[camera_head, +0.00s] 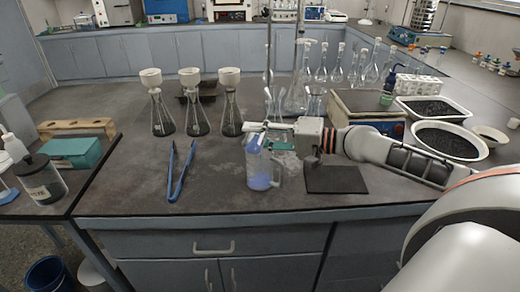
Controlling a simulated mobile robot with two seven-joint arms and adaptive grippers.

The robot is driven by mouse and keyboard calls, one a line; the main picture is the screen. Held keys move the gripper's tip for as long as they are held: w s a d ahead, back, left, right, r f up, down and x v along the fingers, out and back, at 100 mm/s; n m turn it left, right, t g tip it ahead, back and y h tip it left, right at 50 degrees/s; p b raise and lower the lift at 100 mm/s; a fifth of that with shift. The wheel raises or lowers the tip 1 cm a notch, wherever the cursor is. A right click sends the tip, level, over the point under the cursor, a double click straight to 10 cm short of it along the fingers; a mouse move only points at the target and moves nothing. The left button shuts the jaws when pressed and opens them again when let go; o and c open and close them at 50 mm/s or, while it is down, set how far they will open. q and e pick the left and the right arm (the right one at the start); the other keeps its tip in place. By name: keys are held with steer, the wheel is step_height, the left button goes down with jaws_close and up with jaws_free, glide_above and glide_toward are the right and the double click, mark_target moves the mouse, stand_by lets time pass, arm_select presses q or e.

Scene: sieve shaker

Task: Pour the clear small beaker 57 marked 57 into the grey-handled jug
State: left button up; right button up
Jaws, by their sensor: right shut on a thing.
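The grey-handled jug (262,172) stands upright near the front of the dark bench. It is clear, with its handle on the right and bluish contents low inside. My right gripper (268,129) reaches in from the right and is just above the jug's mouth. It is shut on a small clear beaker (253,143), which looks tilted over the jug's opening. The beaker is partly hidden by the fingers and blends with the jug's rim. Its marking is too small to read. My left gripper is out of view.
Blue tongs (180,172) lie left of the jug. A dark mat (337,180) lies to its right. Several flasks with funnels (197,115) stand behind left, and clear glassware (294,98) stands behind. Trays with dark grains (434,109) are at the right.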

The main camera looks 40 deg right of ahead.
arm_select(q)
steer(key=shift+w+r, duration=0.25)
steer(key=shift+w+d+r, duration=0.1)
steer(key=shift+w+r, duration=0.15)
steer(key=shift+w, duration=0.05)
arm_select(e)
steer(key=shift+r+m, duration=0.1)
steer(key=shift+m, duration=0.2)
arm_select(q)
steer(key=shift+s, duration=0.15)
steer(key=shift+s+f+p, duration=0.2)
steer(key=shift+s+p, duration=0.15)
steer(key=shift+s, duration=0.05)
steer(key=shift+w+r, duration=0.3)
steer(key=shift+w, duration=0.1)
arm_select(e)
steer(key=shift+m, duration=0.4)
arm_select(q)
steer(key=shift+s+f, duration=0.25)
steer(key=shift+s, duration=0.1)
arm_select(e)
steer(key=shift+f+m, duration=0.25)
steer(key=shift+m, duration=0.05)
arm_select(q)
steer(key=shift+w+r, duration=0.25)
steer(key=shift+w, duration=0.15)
arm_select(e)
steer(key=shift+w+d+f+m, duration=0.1)
steer(key=shift+d+f+m, duration=0.1)
steer(key=shift+m, duration=0.1)
